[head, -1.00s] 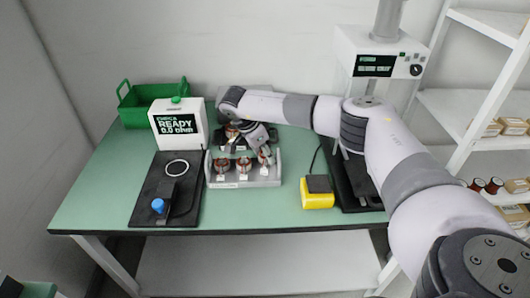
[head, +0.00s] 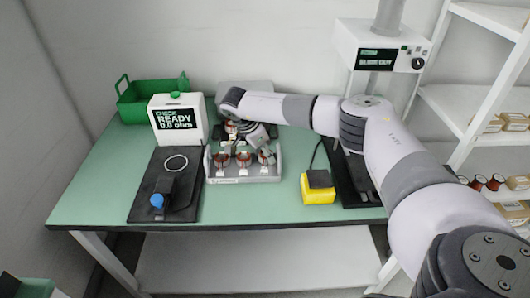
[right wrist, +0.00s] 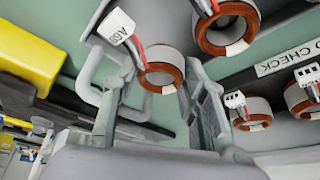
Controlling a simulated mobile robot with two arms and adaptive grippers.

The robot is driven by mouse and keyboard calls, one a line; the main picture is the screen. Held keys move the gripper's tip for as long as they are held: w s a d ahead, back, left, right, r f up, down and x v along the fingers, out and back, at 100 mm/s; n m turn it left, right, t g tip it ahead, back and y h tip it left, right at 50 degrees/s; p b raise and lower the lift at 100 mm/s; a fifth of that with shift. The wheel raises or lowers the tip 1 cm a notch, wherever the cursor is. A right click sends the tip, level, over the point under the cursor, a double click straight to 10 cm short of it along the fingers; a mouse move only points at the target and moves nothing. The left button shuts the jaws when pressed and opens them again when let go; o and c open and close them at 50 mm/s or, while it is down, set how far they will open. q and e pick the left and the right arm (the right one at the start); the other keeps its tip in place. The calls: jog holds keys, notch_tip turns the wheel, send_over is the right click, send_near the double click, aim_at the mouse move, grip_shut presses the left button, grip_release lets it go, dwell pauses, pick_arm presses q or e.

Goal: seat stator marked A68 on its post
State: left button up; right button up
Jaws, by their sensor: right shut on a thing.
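My right gripper (right wrist: 158,88) is shut on a copper-and-white stator ring (right wrist: 162,78), with one finger on either side. A white tag (right wrist: 117,26) on wires hangs from it; it reads upside down, starting with A6, and its last character is unclear. In the head view my right gripper (head: 265,150) is over the right side of the grey stator tray (head: 245,180) and partly hides it. Several more stators stand in the tray, among them one at the front left (head: 221,160) and one at the front middle (head: 243,159). My left gripper is out of view.
A white tester (head: 178,120) reading READY stands left of the tray. In front of it is a black plate (head: 150,185) with a white ring and a blue knob. A yellow block (head: 318,195) lies right of the tray. A green bin (head: 150,98) stands behind.

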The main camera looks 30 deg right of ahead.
jog(key=shift+f, duration=0.2)
dwell(0.3)
jog(key=o, duration=1.2)
jog(key=shift+o, duration=0.2)
jog(key=shift+r, duration=0.15)
jog(key=shift+r+p, duration=1.75)
jog(key=shift+r, duration=0.65)
